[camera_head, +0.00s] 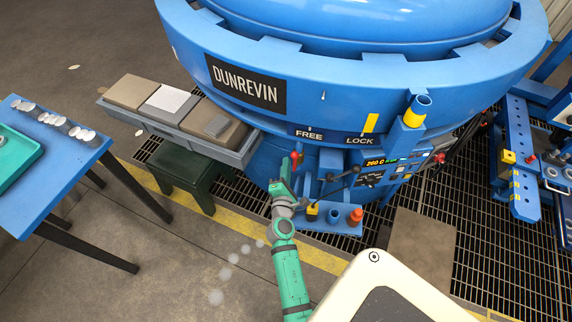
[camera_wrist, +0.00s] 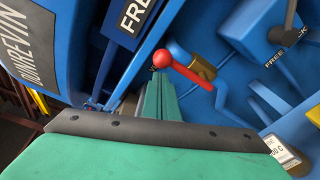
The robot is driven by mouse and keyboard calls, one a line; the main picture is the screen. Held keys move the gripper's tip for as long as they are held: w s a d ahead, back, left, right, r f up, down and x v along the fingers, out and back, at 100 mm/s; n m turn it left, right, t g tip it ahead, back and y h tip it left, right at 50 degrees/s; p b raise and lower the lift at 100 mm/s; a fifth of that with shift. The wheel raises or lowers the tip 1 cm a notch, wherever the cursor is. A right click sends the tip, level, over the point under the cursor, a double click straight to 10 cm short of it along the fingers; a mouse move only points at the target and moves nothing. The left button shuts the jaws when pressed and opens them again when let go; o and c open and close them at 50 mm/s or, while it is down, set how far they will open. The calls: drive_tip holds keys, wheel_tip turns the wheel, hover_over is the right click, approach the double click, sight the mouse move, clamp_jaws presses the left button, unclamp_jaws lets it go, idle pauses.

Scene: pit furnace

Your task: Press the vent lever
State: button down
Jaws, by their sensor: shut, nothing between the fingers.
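A red lever with a round knob (camera_wrist: 161,58) and a brass-coloured hub (camera_wrist: 196,68) sits on the blue furnace body. No vent label is readable, so I cannot confirm it is the vent lever. In the head view its red knob (camera_head: 295,156) shows beneath the FREE/LOCK band. My teal gripper (camera_wrist: 160,98) is shut and empty. In the wrist view its fingertips are close below the knob and rod; I cannot tell whether they touch. In the head view my gripper (camera_head: 284,170) is just below the red knob.
A control box (camera_head: 375,174) reading about 260 C is right of my gripper. A blue shelf (camera_head: 338,226) with a red-orange piece (camera_head: 356,216) lies below right. A grey tray (camera_head: 236,155) with blocks is left. A blue table (camera_head: 60,165) stands far left.

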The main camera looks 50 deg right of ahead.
drive_tip(key=s+a, duration=0.4)
drive_tip(key=a, duration=0.6)
drive_tip(key=shift+a, duration=0.4)
drive_tip(key=shift+f, duration=0.1)
